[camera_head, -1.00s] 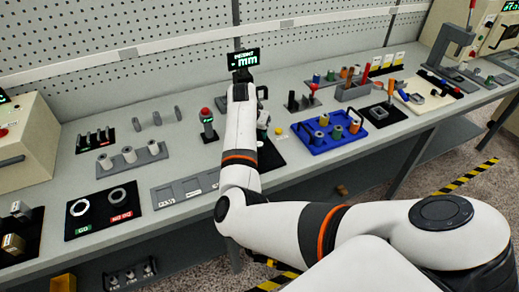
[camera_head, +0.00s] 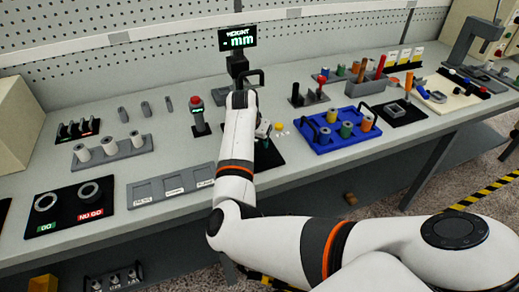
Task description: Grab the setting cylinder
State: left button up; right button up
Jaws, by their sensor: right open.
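Three light grey cylinders (camera_head: 109,145) stand upright in a grey rack on the left part of the bench; I cannot tell whether one of them is the setting cylinder. My right arm reaches up from the lower right across the bench. My right gripper (camera_head: 264,133) is open, partly hidden behind my forearm, low over a black pad (camera_head: 269,157) in front of the height display (camera_head: 238,38). It is well to the right of the grey cylinders. What lies between its fingers is hidden. My left gripper is not in view.
A red-topped post (camera_head: 198,116) stands left of my forearm. A blue tray (camera_head: 319,148) with several coloured spools lies to the right. A grey three-slot tray (camera_head: 165,188) and a black pad with GO and NO GO rings (camera_head: 69,215) lie at the front left.

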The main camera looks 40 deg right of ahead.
jog(key=shift+w+d+f, duration=0.1)
jog(key=shift+f, duration=0.2)
jog(key=shift+r, duration=0.2)
jog(key=shift+a+r, duration=0.1)
jog(key=shift+a, duration=0.2)
jog(key=shift+c, duration=1.1)
grip_shut()
